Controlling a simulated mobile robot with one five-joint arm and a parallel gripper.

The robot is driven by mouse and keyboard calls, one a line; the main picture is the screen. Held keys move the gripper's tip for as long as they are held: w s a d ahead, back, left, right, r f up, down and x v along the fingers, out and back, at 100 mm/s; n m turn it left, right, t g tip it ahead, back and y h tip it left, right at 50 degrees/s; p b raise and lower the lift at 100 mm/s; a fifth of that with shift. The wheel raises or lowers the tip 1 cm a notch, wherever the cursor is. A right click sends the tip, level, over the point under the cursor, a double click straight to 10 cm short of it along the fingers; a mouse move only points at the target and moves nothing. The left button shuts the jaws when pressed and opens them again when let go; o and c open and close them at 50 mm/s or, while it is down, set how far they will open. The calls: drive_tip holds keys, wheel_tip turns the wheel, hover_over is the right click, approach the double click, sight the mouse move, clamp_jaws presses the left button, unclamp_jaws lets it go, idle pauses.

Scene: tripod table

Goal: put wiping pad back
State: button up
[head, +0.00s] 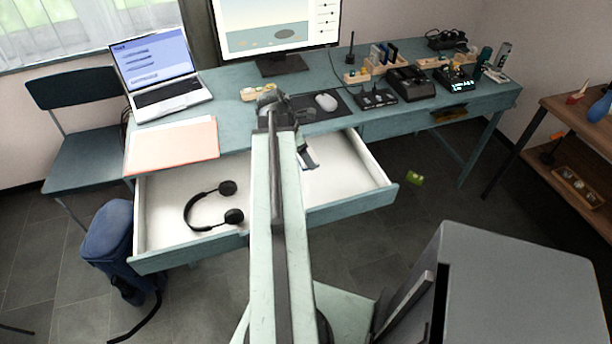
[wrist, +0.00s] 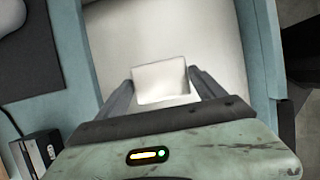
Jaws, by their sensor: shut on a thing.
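In the wrist view my gripper (wrist: 161,78) is shut on a pale, square-faced pad (wrist: 160,85), which sits between the two dark fingers. Behind it is the white inside of the open drawer, so its outline is low in contrast. In the head view my gripper (head: 308,158) is over the right part of the open drawer (head: 350,176), partly hidden behind my arm. I cannot tell whether the pad touches the drawer floor.
Black headphones (head: 212,207) lie in the drawer's left part. The desk above holds a laptop (head: 160,75), a mouse (head: 326,102) and several black devices. A small green thing (head: 415,178) lies on the floor. A grey cabinet (head: 520,285) stands front right.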

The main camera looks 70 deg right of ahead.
sight(309, 175)
wheel_tip(309, 175, down, 8)
drive_tip(key=b, duration=0.6)
drive_tip(key=shift+r, duration=0.35)
drive_tip(key=shift+f, duration=0.2)
drive_tip(key=o, duration=1.3)
drive_tip(key=shift+r+p, duration=0.5)
drive_tip(key=p+v, duration=1)
drive_tip(key=v, duration=0.1)
drive_tip(key=shift+r, duration=0.2)
drive_tip(key=shift+w+a, duration=0.1)
drive_tip(key=shift+a, duration=0.05)
